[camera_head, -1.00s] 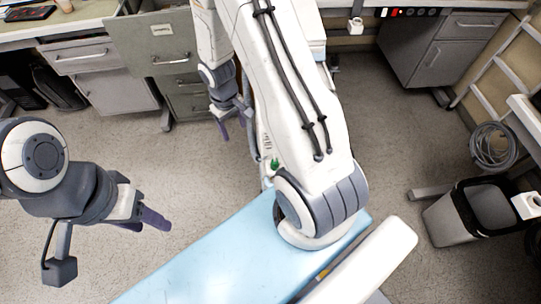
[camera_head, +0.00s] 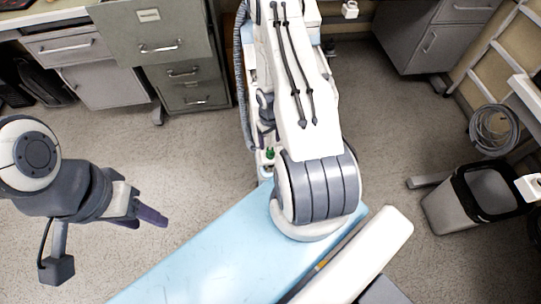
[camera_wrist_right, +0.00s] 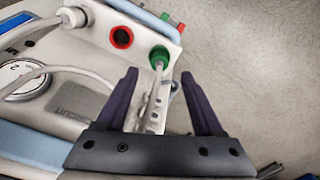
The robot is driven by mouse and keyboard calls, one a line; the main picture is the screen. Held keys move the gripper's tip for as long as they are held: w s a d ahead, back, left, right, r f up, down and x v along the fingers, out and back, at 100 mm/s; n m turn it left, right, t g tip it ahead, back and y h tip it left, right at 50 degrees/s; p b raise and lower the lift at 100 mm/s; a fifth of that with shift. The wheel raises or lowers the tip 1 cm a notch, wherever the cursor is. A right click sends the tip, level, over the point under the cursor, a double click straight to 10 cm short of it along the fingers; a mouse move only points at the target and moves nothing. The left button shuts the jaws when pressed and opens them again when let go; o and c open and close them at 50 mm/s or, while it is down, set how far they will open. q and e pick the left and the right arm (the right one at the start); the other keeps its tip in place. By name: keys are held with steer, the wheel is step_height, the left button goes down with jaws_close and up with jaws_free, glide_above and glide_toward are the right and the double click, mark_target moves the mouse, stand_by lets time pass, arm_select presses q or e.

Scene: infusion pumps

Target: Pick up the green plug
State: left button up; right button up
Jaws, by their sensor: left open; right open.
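The green plug (camera_wrist_right: 159,54) sits at a corner of a white device (camera_wrist_right: 95,45) in the right wrist view, with a pale cable running from it between my fingers. It shows as a small green spot in the head view (camera_head: 270,153), left of my right arm. My right gripper (camera_wrist_right: 160,76) is open, its fingertips on either side of the cable just short of the plug; I see no contact with the plug. In the head view its fingers are mostly hidden by my arm. My left gripper (camera_head: 150,215) is open and empty above the floor at left.
A red-ringed socket (camera_wrist_right: 121,37) and a white plug with cable (camera_wrist_right: 72,16) are beside the green plug. A light-blue surface (camera_head: 200,255) lies below my right arm. Grey drawer cabinets (camera_head: 185,75) stand behind at left. A bin (camera_head: 455,210) stands at right.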

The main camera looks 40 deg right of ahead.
mark_target(270, 148)
steer(key=shift+f+b, duration=2.6)
steer(key=shift+f, duration=0.1)
steer(key=shift+r, duration=0.1)
steer(key=shift+c, duration=0.3)
jaws_close()
